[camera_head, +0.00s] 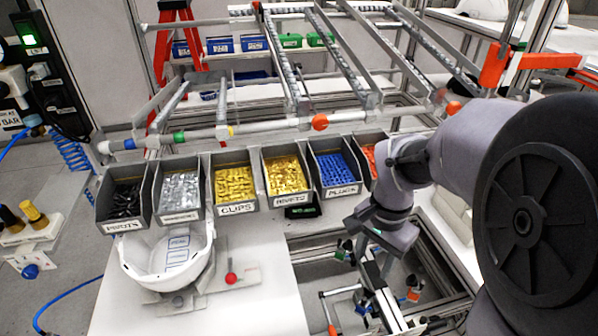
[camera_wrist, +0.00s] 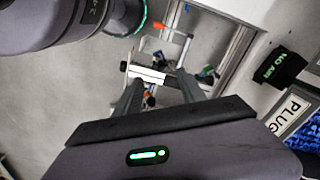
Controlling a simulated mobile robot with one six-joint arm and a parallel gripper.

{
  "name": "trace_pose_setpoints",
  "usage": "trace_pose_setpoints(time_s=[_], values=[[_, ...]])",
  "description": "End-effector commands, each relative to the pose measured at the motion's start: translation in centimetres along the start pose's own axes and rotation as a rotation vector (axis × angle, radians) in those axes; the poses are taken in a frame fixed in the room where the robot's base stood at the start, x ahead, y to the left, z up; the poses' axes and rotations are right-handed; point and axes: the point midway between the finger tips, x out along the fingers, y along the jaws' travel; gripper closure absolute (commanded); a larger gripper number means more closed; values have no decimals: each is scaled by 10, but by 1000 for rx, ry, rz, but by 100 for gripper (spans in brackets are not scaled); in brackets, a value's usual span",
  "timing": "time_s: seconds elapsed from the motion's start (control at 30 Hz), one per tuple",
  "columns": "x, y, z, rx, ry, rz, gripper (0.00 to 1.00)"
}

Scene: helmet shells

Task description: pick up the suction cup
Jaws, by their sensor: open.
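I cannot single out the suction cup for certain in either view. My gripper (camera_wrist: 160,88) is open in the wrist view, its two dark fingers apart. A small white-topped fixture (camera_wrist: 146,74) with dark parts shows beyond and between the fingertips; I cannot tell whether anything touches it. In the head view my wrist hangs at the right of the bin row, above the frame opening, and the fingertips are hard to make out. Small clamps with orange ends (camera_head: 412,295) and blue parts sit in that opening.
A row of grey bins (camera_head: 235,206) with small parts stands along the table's back. A white helmet shell (camera_head: 168,262) sits on the white table (camera_head: 250,305) at the left. A black "NO AIR" display (camera_wrist: 278,66) is beside the plugs bin. Metal rails rise behind.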

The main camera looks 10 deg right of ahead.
Motion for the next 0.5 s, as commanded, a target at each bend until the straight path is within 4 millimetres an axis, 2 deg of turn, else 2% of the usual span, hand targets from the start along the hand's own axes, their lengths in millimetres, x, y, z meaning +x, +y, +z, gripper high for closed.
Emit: trace_pose_setpoints(time_s=[0.07,0.33,0.4,0.5], values=[[13,2,-4,16,-8,15,52],[97,3,-3,14,-10,17,52],[112,3,-3,14,-9,15,52],[125,2,-3,14,-7,13,52]])
